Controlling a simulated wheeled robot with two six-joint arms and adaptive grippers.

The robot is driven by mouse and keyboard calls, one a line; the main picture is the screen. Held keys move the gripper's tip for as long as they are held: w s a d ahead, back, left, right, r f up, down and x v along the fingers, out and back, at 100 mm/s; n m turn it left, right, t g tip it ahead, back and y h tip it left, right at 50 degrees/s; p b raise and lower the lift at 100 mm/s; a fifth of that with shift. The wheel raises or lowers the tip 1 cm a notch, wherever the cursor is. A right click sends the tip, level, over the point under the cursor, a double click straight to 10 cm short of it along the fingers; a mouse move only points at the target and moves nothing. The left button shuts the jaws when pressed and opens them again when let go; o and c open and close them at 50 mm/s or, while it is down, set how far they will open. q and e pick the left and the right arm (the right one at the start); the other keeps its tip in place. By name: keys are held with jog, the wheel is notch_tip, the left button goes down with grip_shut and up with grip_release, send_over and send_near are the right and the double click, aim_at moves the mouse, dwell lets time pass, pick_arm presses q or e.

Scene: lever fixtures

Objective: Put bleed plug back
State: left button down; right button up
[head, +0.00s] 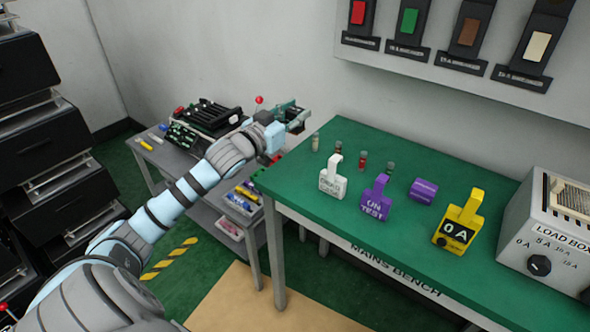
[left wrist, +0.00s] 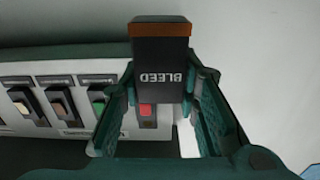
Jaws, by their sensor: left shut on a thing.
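The bleed plug (left wrist: 160,65) is a black block lettered BLEED, with an orange-brown band along its top edge in the left wrist view. The lettering appears upside down there. My left gripper (left wrist: 162,95) is shut on it, with a green finger on each side. In the head view my left gripper (head: 294,116) is stretched out near the back wall, between the grey cart and the green bench. The plug cannot be made out clearly in that view. I cannot identify a seat for the plug. My right gripper is not in view.
The green bench (head: 330,218) bears white, purple and yellow tags, several small vials and a load box (head: 555,225). A wall panel (head: 480,75) with coloured switches hangs above. The grey cart (head: 165,155) holds black equipment (head: 212,115); a red-knobbed lever (head: 258,99) stands beside my wrist.

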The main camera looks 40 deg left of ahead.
pick_arm(q)
notch_tip(320, 180, down, 15)
jog(key=b, duration=0.4)
jog(key=shift+r+b, duration=0.2)
jog(key=shift+b, duration=0.2)
jog(key=shift+r, duration=0.1)
jog(key=c, duration=1.2)
grip_release()
